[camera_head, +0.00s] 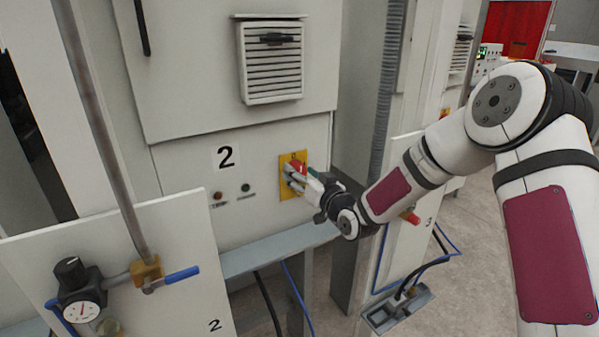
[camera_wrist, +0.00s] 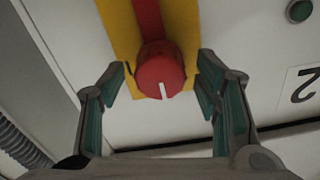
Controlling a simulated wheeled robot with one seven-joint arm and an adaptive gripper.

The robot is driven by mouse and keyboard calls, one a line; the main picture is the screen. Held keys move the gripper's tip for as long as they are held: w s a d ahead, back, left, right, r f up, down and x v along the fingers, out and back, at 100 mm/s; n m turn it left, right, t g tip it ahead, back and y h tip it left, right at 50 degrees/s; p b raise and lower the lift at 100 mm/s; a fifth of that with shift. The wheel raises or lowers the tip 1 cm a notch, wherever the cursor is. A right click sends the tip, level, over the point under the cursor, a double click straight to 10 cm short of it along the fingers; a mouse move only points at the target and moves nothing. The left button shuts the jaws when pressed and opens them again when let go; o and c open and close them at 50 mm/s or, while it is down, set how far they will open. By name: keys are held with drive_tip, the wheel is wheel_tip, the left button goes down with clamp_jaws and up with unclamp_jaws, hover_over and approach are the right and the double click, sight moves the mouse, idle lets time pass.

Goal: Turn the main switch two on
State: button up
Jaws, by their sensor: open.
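Main switch two is a red rotary knob (camera_wrist: 161,72) with a white pointer mark, on a yellow plate (camera_head: 284,186) with a red strip. The plate is on the light grey cabinet beside the label "2" (camera_head: 226,157). In the wrist view the white mark points toward the bottom of the picture. My gripper (camera_wrist: 160,84) is open, with one finger on each side of the knob and gaps visible between fingers and knob. In the head view my gripper (camera_head: 295,176) is at the plate and partly hides the knob.
Two small round buttons, one dark red (camera_head: 218,196) and one green (camera_head: 245,188), sit left of the plate. A grey ledge (camera_head: 270,252) runs below. A gauge (camera_head: 82,311) and a blue-handled valve (camera_head: 181,275) stand at the lower left.

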drive_tip(key=shift+w+a, duration=0.3)
drive_tip(key=shift+w, duration=0.15)
drive_tip(key=c, duration=1.1)
drive_tip(key=shift+c, duration=0.2)
